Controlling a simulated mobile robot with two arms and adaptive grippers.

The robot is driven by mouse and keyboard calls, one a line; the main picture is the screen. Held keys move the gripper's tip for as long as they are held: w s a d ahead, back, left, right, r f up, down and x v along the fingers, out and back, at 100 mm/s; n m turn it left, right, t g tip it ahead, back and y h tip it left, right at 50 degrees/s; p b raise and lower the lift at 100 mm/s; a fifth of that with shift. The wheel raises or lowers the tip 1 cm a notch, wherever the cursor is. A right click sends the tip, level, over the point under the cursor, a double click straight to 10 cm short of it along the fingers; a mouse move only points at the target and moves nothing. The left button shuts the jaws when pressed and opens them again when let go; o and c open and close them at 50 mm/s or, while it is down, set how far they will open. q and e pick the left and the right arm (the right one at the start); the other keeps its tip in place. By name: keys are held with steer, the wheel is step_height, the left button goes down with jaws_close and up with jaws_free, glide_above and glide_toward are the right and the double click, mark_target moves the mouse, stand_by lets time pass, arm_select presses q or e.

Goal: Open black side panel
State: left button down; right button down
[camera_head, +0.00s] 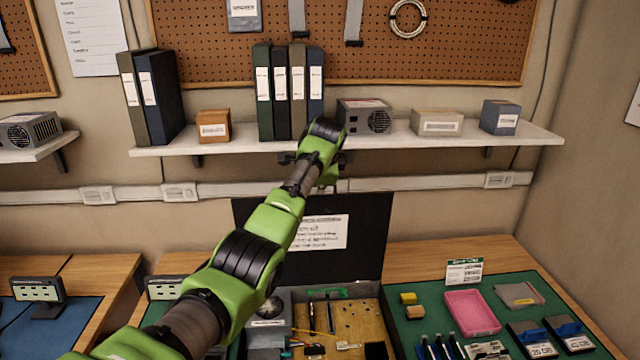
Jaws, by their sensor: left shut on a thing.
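The black side panel (362,240) stands upright at the back of an open grey case (384,323), with a white printed label on its face. My left arm reaches across from the lower left and covers the panel's left part. My left gripper (341,184) is at the panel's top edge, just below the shelf, mostly hidden by its own wrist. It is shut on the panel, though the contact itself is hard to see. Inside the case are a tan board and small parts. My right gripper is not in view.
A white shelf (400,138) with binders, boxes and a power supply (364,117) runs close behind my wrist. A green mat (425,290) at the right holds a pink tray (472,312) and small parts. A small display (38,290) stands at the left.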

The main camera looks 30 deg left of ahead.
arm_select(q)
steer(key=shift+s+f, duration=0.2)
steer(key=shift+f, duration=0.15)
steer(key=c, duration=2.2)
jaws_free()
steer(key=shift+c, duration=0.2)
steer(key=shift+w, duration=0.2)
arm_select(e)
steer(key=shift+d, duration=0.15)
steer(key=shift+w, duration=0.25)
arm_select(q)
steer(key=shift+r, duration=0.2)
steer(key=v, duration=1.1)
steer(key=shift+s+r, duration=0.15)
steer(key=shift+r, duration=0.1)
